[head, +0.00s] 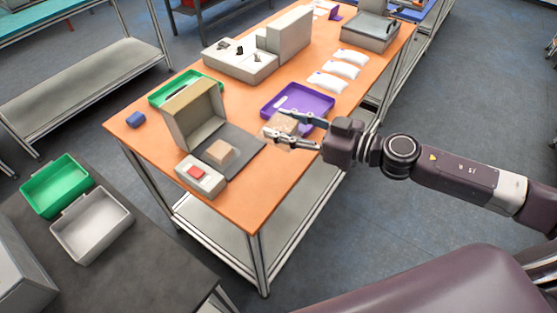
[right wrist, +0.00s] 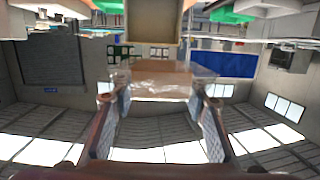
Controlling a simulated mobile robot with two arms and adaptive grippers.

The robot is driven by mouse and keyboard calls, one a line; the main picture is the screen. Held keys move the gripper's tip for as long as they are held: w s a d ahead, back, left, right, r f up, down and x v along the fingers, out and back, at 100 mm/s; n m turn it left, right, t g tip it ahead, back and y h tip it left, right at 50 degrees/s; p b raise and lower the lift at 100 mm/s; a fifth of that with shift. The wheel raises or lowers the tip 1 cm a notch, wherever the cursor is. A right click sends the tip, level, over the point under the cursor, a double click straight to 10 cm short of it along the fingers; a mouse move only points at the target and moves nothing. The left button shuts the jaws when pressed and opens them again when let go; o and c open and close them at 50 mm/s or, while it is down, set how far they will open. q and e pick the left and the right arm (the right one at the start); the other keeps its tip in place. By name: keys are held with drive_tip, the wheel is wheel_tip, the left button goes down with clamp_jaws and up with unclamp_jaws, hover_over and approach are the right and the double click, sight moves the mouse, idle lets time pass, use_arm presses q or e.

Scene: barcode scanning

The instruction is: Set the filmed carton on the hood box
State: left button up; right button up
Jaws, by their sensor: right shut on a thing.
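The filmed carton (head: 279,124), a small tan box, is held between the fingers of my right gripper (head: 290,130) above the orange table, near the purple tray. In the right wrist view the carton (right wrist: 160,79) shows a clear, shiny film and sits between both fingertips (right wrist: 160,102). The tan, open hood box (head: 196,113) stands upright at the left part of the table, left of my gripper and apart from it. A second small tan carton (head: 219,152) lies on the dark mat in front of the hood box. My left gripper is not in view.
A purple tray (head: 298,103) lies just behind the held carton. A white box with a red top (head: 200,175) stands at the table's front left. A green tray (head: 180,88), white pouches (head: 338,71) and a grey-white device (head: 262,52) are farther back. The front right table corner is clear.

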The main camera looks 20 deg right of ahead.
drive_tip(key=r+m+t+h+p, duration=0.1)
drive_tip(key=p, duration=0.1)
hover_over(278, 164)
drive_tip(key=shift+s, duration=0.1)
wheel_tip(278, 164, down, 19)
drive_tip(key=b, duration=0.4)
drive_tip(key=shift+r+b, duration=0.15)
drive_tip(key=shift+b, duration=0.25)
drive_tip(key=shift+p, duration=0.35)
drive_tip(key=shift+f, duration=0.45)
